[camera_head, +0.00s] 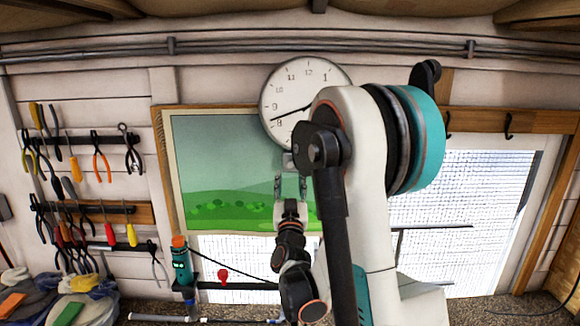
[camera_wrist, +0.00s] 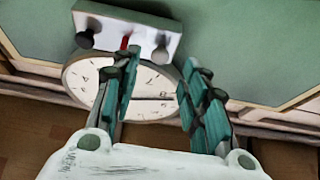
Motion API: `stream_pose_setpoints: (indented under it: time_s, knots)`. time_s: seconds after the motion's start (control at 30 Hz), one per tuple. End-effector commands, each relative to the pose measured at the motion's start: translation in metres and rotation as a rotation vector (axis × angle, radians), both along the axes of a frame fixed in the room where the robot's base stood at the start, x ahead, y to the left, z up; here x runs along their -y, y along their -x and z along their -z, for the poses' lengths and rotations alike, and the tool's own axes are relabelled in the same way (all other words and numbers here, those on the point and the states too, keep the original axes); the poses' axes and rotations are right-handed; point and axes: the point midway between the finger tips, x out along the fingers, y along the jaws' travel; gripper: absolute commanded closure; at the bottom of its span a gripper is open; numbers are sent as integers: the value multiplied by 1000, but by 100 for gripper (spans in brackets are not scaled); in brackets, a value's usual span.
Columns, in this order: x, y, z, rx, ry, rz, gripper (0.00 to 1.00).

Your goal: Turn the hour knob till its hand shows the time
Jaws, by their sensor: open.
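A round white clock (camera_head: 283,88) hangs on the wall, its right and lower right side hidden by my arm. A dark hand points left and slightly down, between 8 and 9; I cannot tell the other hand clearly. Below the clock is a small pale knob plate (camera_head: 288,160). In the wrist view, the plate (camera_wrist: 108,27) carries a left dark knob (camera_wrist: 84,38) and a right dark knob (camera_wrist: 160,50), with a red mark between; which is the hour knob I cannot tell. My gripper (camera_head: 290,180) is open below the plate. In the wrist view, its fingertips (camera_wrist: 162,62) flank the right knob; contact is unclear.
A green landscape picture (camera_head: 210,150) hangs left of the clock. Pliers and screwdrivers hang on racks (camera_head: 105,215) at the far left. A teal and orange bottle-like object (camera_head: 181,262) stands below the picture. A bright shuttered window (camera_head: 465,220) is at right.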

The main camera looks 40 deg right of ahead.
Motion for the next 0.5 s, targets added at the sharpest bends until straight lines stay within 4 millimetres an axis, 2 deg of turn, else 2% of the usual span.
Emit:
stream_pose_setpoints:
  time_s: [0.2,0.5]
  knots:
    - [19,-25,-15,0,0,1,59]
    - [27,-37,-19,-1,-1,0,59]
